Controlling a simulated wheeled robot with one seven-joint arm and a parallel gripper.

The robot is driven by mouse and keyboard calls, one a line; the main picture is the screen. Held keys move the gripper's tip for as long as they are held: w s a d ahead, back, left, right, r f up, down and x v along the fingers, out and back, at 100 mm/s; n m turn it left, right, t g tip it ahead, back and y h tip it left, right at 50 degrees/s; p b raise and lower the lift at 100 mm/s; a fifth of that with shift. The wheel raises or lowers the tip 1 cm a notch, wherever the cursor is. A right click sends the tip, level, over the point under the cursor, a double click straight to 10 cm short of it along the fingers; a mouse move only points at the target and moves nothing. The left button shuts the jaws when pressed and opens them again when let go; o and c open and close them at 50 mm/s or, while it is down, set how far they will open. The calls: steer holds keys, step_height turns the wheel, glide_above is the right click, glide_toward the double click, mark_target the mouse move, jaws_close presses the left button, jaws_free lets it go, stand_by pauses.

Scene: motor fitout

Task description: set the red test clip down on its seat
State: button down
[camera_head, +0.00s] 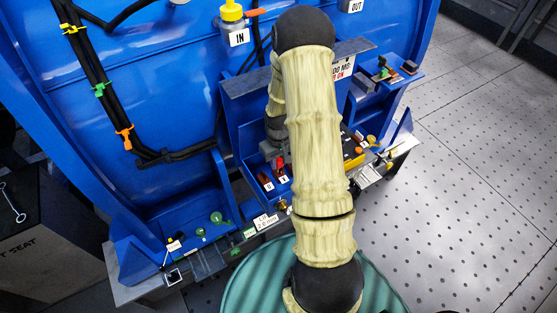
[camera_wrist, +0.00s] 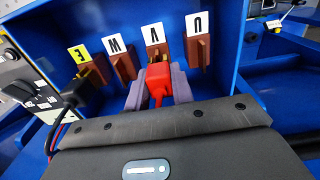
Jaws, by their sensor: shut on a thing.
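The red test clip (camera_wrist: 158,82) is between the two grey-purple fingers of my gripper (camera_wrist: 157,92) in the wrist view. My gripper is shut on it. The clip is in line with the third brown terminal post from the left (camera_wrist: 158,50), and overlaps its lower part in the picture. I cannot tell whether clip and post touch. In the head view a bit of the red clip (camera_head: 279,163) shows beside my arm, by the brown posts (camera_head: 265,181). My arm hides most of the gripper there.
Brown posts stand on both sides: the E post (camera_wrist: 92,72), another post (camera_wrist: 124,66) and the U post (camera_wrist: 197,50). A black clip (camera_wrist: 74,93) with a cable is near the E post. Blue walls of the terminal box (camera_wrist: 235,60) surround the row.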

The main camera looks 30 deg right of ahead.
steer(key=shift+f, duration=0.4)
steer(key=c, duration=1.1)
jaws_free()
step_height(320, 180, up, 17)
steer(key=shift+r+b, duration=0.2)
steer(key=shift+b, duration=0.85)
steer(key=s+a+t, duration=0.1)
steer(key=s+a, duration=0.3)
steer(key=s+a+r, duration=0.1)
steer(key=s+a, duration=0.3)
steer(key=a, duration=0.1)
steer(key=s+a+t, duration=0.1)
steer(key=s+a, duration=0.3)
steer(key=shift+s+a+r+t, duration=0.2)
steer(key=shift+a+r+t, duration=0.1)
steer(key=shift+r, duration=0.05)
